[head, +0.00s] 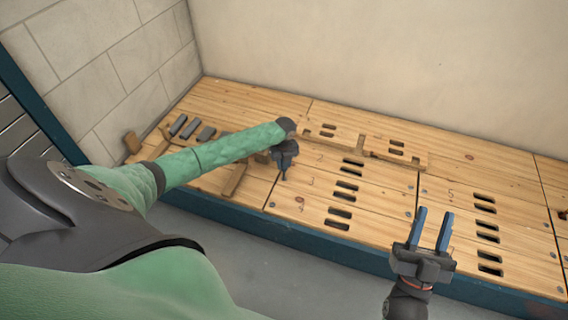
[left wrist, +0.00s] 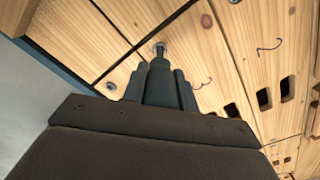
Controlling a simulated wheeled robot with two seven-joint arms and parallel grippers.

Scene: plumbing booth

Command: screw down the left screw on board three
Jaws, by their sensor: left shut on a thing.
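Board three (head: 327,186) is the plank marked 3 on the wooden bench, with two dark slots to the right of its number. The number also shows in the left wrist view. My left gripper (head: 285,165) is over the left end of the board, pointing down. It is shut on a slim dark tool (left wrist: 160,78). The tool's narrow tip appears at or just over a grey screw (left wrist: 160,47) to the left of the 3; whether they touch I cannot tell. My right gripper (head: 432,229) is open and empty in front of the bench, near board five.
Another screw (left wrist: 111,86) sits in the wood nearby. Loose wooden pieces (head: 396,151) lie at the back, and grey blocks (head: 190,129) lie at the left. A blue edge (head: 335,247) runs along the bench front. The slotted planks at the right are clear.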

